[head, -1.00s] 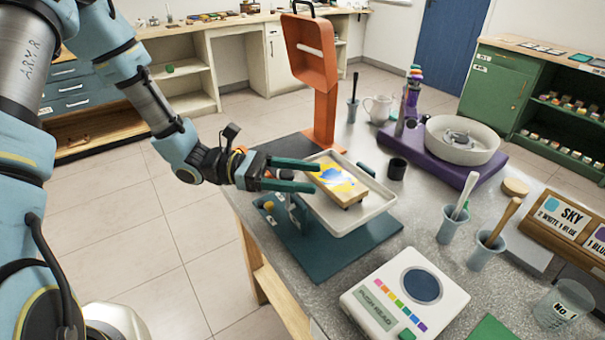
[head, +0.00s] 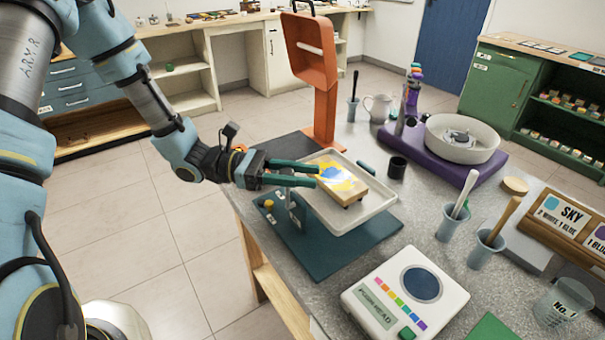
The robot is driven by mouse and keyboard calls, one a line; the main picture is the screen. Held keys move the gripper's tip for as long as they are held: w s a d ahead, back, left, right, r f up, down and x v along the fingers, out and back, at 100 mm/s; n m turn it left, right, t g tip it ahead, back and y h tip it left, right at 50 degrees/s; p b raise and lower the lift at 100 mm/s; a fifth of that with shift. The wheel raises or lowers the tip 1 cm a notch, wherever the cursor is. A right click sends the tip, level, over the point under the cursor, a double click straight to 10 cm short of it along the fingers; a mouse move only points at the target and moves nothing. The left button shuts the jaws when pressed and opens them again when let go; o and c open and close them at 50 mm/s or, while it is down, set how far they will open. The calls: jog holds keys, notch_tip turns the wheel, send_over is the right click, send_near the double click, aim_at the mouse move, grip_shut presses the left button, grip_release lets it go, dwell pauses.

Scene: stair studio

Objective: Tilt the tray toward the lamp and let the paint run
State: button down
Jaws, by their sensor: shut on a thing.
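The white tray (head: 378,206) sits on a stand over a dark teal base (head: 335,248). In it lies a small wood-edged panel (head: 357,198) with yellow, white and blue paint (head: 338,178) on its top. The blue lies mid-panel with yellow around it. My gripper (head: 317,176) reaches in from the left, its green fingers shut at the tray's left side. The part it holds is hidden by the fingers; I take it to be the tray's left handle. A teal handle (head: 366,168) shows on the right side. The orange lamp (head: 318,60) stands behind the tray.
A white device with a round dark plate (head: 405,295) is in front. Cups with sticks (head: 450,222), a black cup (head: 397,167) and a purple turntable base (head: 440,165) stand to the right. Open floor (head: 150,245) lies left of the table.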

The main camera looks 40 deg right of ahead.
dwell(0.8)
jog(key=shift+w+r+n+g+h, duration=0.15)
jog(key=shift+w+n+g+h, duration=0.35)
jog(key=shift+w+n+h, duration=0.45)
jog(key=shift+w, duration=0.15)
jog(key=c, duration=0.6)
grip_release()
jog(key=shift+y, duration=0.35)
jog(key=shift+o, duration=0.2)
jog(key=b+v, duration=0.3)
jog(key=v, duration=0.7)
jog(key=shift+w+a, duration=0.2)
jog(key=shift+w, duration=0.1)
